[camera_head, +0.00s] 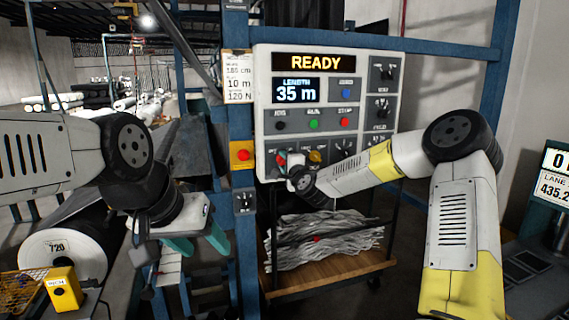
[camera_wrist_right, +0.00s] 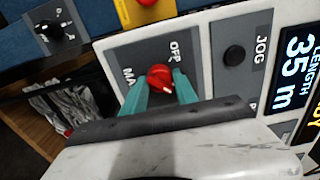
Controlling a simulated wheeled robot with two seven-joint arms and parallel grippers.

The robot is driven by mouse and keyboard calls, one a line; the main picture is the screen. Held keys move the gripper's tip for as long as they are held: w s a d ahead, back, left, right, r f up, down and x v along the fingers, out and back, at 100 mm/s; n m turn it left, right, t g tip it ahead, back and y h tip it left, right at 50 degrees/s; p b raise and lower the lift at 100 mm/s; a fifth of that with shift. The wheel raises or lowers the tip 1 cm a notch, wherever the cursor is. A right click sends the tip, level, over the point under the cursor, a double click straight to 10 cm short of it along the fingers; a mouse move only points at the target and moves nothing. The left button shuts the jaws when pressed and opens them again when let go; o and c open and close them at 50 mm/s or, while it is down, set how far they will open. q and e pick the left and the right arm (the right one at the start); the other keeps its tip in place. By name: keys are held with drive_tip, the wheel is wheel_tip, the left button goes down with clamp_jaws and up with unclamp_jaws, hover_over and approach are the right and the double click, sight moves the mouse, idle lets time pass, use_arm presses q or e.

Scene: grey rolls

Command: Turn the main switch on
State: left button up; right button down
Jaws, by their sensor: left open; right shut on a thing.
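The main switch is a red rotary knob (camera_wrist_right: 160,78) on a grey plate in the right wrist view, with "OFF" printed beside it and "MA" partly hidden. A small white mark shows on the knob; I cannot tell which setting it points at. My right gripper (camera_wrist_right: 160,92) has its teal fingers on both sides of the knob and is shut on it. In the head view my right gripper (camera_head: 287,170) is at the lower left of the control panel (camera_head: 262,115) and covers part of the switch. My left gripper (camera_head: 198,243) is open and empty, left of the panel.
The panel shows a "READY" display (camera_head: 316,63) and a "35 m" display (camera_head: 297,91). A yellow box with a red button (camera_head: 243,155) is on the blue post. A cart (camera_head: 330,277) with grey strips stands below. A large roll (camera_head: 62,250) lies at left.

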drive_tip(key=c, duration=1)
unclamp_jaws()
drive_tip(key=shift+o, duration=0.2)
drive_tip(key=v, duration=0.7)
drive_tip(key=shift+s, duration=0.35)
